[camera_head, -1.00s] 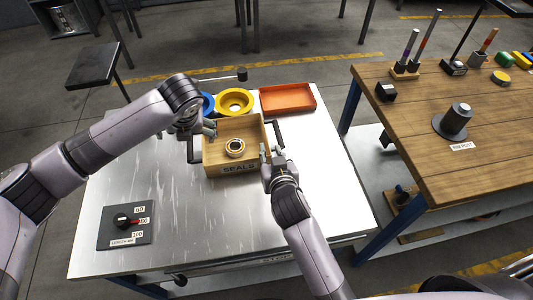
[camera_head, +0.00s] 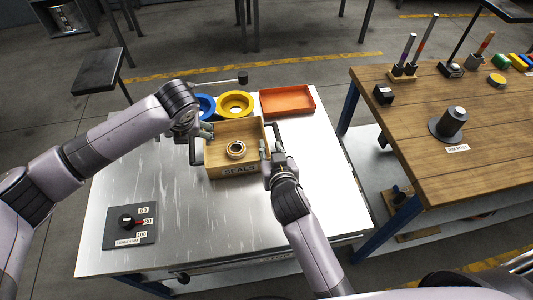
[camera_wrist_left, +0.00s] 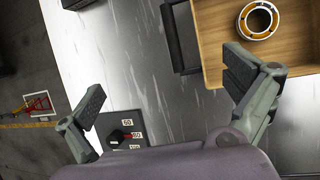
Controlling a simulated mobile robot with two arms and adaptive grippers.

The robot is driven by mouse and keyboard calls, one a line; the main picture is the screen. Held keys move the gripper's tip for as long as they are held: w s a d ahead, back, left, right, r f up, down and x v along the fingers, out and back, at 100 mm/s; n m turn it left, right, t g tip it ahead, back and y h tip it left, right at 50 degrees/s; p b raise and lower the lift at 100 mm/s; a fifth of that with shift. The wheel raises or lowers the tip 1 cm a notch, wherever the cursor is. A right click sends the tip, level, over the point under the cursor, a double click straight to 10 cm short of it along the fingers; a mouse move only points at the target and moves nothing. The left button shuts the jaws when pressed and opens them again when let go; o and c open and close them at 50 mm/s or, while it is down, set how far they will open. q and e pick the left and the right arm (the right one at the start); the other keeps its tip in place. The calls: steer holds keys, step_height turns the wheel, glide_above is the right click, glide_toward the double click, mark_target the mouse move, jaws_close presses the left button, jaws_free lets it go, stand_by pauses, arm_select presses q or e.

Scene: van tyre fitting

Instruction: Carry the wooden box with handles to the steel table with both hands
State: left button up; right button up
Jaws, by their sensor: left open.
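The wooden box (camera_head: 222,158) with a "SEALS" label stands on the steel table (camera_head: 150,190). A ring-shaped part (camera_head: 236,149) lies inside it; it also shows in the left wrist view (camera_wrist_left: 258,20). Dark handles stick out at both sides: the left handle (camera_wrist_left: 181,38) and the right handle (camera_head: 278,136). My left gripper (camera_head: 203,133) is at the box's left side near that handle. In the left wrist view its fingers (camera_wrist_left: 165,100) are wide apart with nothing between them. My right gripper (camera_head: 271,156) is at the box's right side by the right handle; its finger gap is unclear.
Blue (camera_head: 204,106) and yellow (camera_head: 235,104) round parts and an orange tray (camera_head: 287,100) sit just behind the box. A dark dial plate (camera_head: 131,226) lies at the table's front left. A wooden bench (camera_head: 480,130) stands to the right, across a gap. The table's left and front are mostly clear.

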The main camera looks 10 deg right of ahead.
step_height(320, 180, up, 11)
steer(key=p, duration=1)
steer(key=shift+r+p, duration=0.15)
steer(key=shift+p, duration=0.15)
steer(key=shift+o, duration=0.2)
steer(key=shift+o, duration=0.8)
steer(key=o, duration=1.6)
steer(key=shift+s+d, duration=0.1)
steer(key=shift+s, duration=0.05)
steer(key=shift+s+d+p, duration=0.3)
steer(key=shift+s+p, duration=0.05)
steer(key=shift+r, duration=0.1)
